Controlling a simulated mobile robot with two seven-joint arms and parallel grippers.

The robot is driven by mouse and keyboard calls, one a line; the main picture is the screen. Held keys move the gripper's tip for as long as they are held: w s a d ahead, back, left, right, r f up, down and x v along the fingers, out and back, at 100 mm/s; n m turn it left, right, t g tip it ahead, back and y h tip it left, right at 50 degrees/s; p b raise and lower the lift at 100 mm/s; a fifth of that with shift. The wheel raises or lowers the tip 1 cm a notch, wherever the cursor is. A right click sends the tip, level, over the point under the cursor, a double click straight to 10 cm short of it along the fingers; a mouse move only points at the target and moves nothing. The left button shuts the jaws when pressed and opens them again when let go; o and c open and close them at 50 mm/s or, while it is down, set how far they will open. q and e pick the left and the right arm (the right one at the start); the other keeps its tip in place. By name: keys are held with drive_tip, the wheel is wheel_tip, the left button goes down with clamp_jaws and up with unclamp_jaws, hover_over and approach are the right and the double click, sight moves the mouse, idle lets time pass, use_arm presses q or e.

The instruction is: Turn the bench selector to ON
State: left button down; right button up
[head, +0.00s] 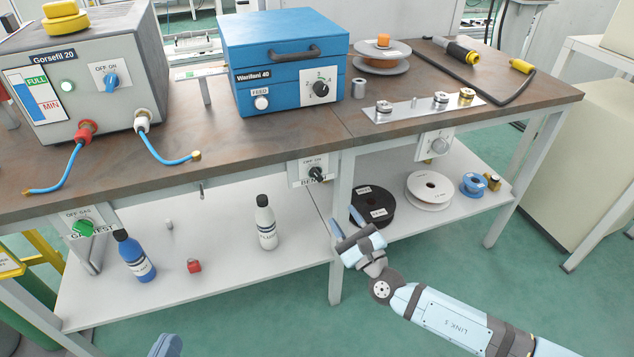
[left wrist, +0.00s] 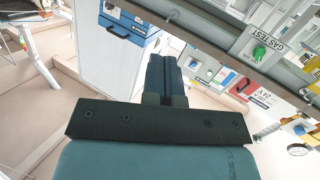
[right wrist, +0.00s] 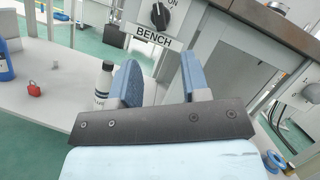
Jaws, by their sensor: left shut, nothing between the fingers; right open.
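The bench selector (head: 308,172) is a white plate with a black knob (head: 316,174) under an OFF/ON label, fixed to the front edge of the workbench. In the right wrist view the knob (right wrist: 160,15) shows at the top, above the word BENCH; its exact pointing is too small to tell. My right gripper (head: 346,230) is below and slightly right of the selector, apart from it. In the right wrist view its blue fingers (right wrist: 158,68) are spread and empty. My left gripper (head: 165,346) is at the bottom edge; its fingers (left wrist: 163,75) are together and empty.
The bench leg (head: 338,250) stands close to my right gripper. The lower shelf (head: 215,265) holds bottles and spools. A gas test selector (head: 83,225) with a green knob is at left. A grey machine (head: 130,60) and a blue box (head: 285,60) stand on top.

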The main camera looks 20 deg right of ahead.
sight(319, 177)
drive_tip(key=x, duration=1.1)
drive_tip(key=shift+w+b, duration=0.15)
drive_tip(key=shift+b, duration=0.15)
clamp_jaws()
